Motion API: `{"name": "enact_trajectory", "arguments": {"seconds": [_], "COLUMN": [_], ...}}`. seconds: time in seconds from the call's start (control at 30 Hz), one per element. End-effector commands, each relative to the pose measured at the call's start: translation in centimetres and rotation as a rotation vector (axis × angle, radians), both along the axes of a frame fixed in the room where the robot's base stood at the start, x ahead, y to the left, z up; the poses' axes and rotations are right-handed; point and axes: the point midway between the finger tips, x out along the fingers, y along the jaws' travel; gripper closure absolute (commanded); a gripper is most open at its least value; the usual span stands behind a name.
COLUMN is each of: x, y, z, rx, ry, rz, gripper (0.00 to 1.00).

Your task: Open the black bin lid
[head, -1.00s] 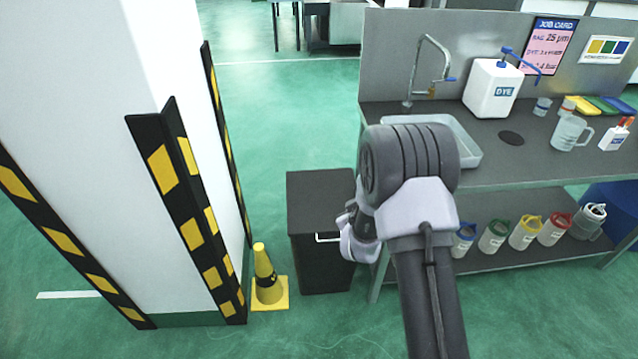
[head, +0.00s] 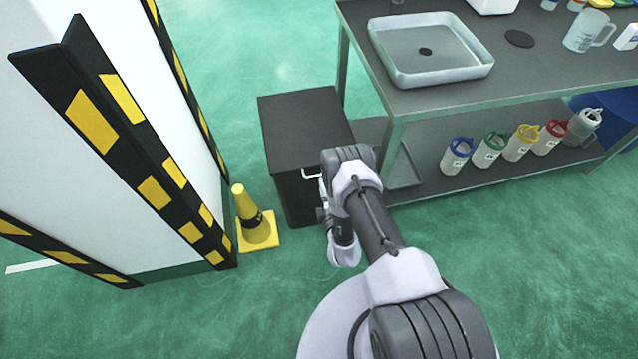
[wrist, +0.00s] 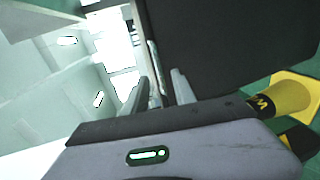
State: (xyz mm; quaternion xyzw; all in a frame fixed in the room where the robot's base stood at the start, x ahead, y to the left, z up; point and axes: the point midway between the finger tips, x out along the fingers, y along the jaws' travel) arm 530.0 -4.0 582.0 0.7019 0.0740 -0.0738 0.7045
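The black bin (head: 300,130) stands on the floor left of the bench, its flat lid closed. A pale bar handle (head: 311,173) sits on its front near the top edge; its right end is hidden by my arm. In the wrist view the bin's dark face (wrist: 230,45) fills the upper right. My gripper (wrist: 158,76) is open there, its two fingers apart on either side of the slim handle (wrist: 154,62). I cannot tell whether either finger touches it. In the head view my arm's wrist hides most of the fingers.
A yellow cone (head: 256,222) stands left of the bin, beside a white pillar (head: 130,95) with black-yellow guards. The bench (head: 450,95) at right holds a grey tray (head: 430,75); several coloured-lid jugs stand on its lower shelf. Green floor is open in front.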

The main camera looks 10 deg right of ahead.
Motion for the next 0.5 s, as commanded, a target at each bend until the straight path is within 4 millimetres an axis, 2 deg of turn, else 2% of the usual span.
{"name": "enact_trajectory", "arguments": {"seconds": [0.03,0.2,0.33,0.5], "x": [1.4,4.5,5.8,6.3], "y": [0.0,0.0,0.0,0.0], "z": [-1.2,-1.4,-1.4,-1.3], "rx": [0.0,0.0,0.0,0.001], "ry": [-0.005,-0.001,-0.001,0.001], "rz": [0.0,0.0,0.0,0.001], "gripper": [0.68,0.68,0.68,0.68]}}
